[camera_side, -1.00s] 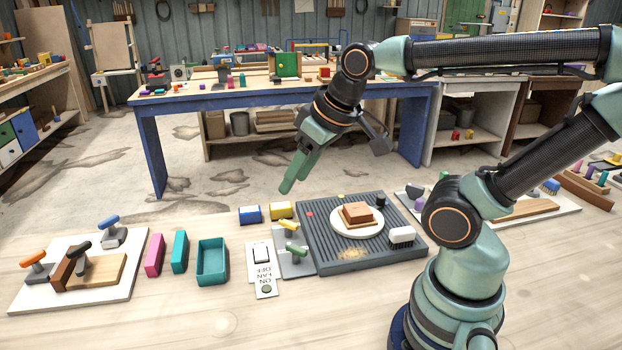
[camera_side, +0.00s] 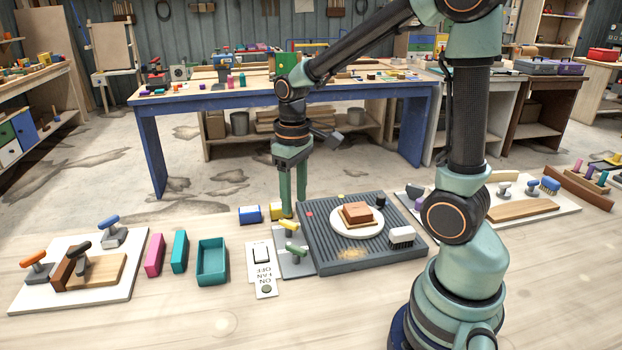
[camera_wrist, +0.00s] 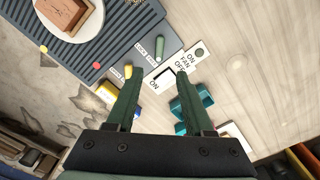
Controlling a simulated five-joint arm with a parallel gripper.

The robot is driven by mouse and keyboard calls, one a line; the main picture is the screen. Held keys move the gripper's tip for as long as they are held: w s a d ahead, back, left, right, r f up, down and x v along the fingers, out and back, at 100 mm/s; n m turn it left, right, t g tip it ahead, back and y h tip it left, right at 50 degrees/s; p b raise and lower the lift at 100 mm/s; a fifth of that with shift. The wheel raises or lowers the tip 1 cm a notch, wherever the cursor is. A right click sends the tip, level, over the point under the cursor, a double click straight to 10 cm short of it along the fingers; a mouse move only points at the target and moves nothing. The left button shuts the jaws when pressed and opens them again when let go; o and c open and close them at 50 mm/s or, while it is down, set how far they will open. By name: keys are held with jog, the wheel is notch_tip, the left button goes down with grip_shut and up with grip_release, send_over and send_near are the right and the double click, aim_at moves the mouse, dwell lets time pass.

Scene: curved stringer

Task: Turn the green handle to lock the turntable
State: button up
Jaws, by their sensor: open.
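The green handle (camera_side: 296,250) stands on a small grey plate beside the ribbed grey board; it also shows in the wrist view (camera_wrist: 159,50), beyond my fingertips. A yellow handle (camera_side: 290,227) is on the same plate, behind the green one. The turntable (camera_side: 337,223) is a white round disc on the ribbed board, bearing a brown block (camera_side: 357,212). My gripper (camera_side: 294,210) points down, open and empty, above and behind the handles. In the wrist view its two fingers (camera_wrist: 156,82) are spread apart, the left one near the yellow handle.
A white ON/OFF FAN switch panel (camera_side: 262,270) is left of the handle plate. A blue block (camera_side: 250,215) and a yellow block stand behind it. A teal tray (camera_side: 212,262) is further left. A white brush (camera_side: 402,235) lies on the ribbed board. The front tabletop is clear.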

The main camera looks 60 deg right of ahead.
aim_at(296, 246)
notch_tip(296, 246, down, 12)
jog(key=shift+f, duration=0.2)
dwell(0.4)
grip_shut()
